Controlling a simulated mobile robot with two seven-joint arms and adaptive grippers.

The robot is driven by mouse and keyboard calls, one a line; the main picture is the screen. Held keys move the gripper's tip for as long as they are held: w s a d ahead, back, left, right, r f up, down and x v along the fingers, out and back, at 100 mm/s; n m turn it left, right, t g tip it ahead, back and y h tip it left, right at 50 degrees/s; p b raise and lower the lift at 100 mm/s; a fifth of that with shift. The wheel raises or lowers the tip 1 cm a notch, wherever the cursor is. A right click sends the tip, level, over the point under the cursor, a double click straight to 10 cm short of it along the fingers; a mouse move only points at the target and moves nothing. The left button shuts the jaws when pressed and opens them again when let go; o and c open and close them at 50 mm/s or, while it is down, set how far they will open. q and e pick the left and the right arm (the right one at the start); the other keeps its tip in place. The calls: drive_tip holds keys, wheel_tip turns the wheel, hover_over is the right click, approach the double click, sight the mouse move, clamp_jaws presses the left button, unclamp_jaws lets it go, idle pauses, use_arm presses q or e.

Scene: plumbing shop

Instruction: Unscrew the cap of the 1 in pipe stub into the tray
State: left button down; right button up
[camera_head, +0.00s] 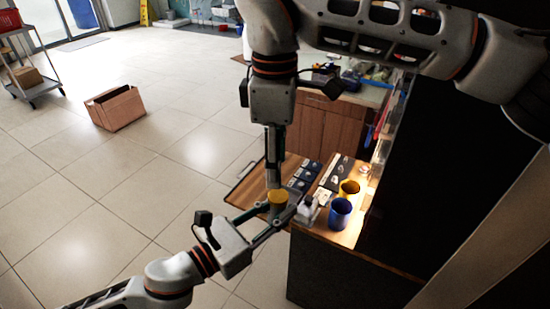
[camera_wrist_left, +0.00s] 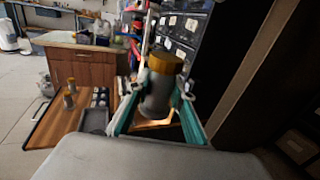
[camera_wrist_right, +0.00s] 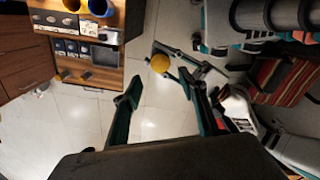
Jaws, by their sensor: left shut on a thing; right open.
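The grey pipe stub (camera_wrist_left: 160,95) stands roughly upright in my left gripper (camera_wrist_left: 160,125), which is shut on it. Its orange-yellow cap (camera_head: 277,196) sits on top; it also shows in the right wrist view (camera_wrist_right: 160,63). My right gripper (camera_head: 273,180) points down above the cap, seen edge-on in the head view. In the right wrist view its fingers (camera_wrist_right: 160,103) are open and empty, with the cap beyond the tips. A dark shallow tray (camera_wrist_right: 105,56) lies on the wooden board; it also shows in the left wrist view (camera_wrist_left: 97,121).
The wooden board (camera_head: 246,187) carries two other capped stubs (camera_wrist_left: 70,98) and small dark compartments (camera_head: 302,178). A blue cup (camera_head: 341,213) and a yellow cup (camera_head: 349,188) stand on the counter at the right. A cardboard box (camera_head: 116,108) is on the open tiled floor.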

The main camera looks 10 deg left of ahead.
sight(277, 195)
wheel_tip(277, 195, down, 7)
drive_tip(key=shift+f, duration=0.2)
drive_tip(key=shift+c, duration=0.4)
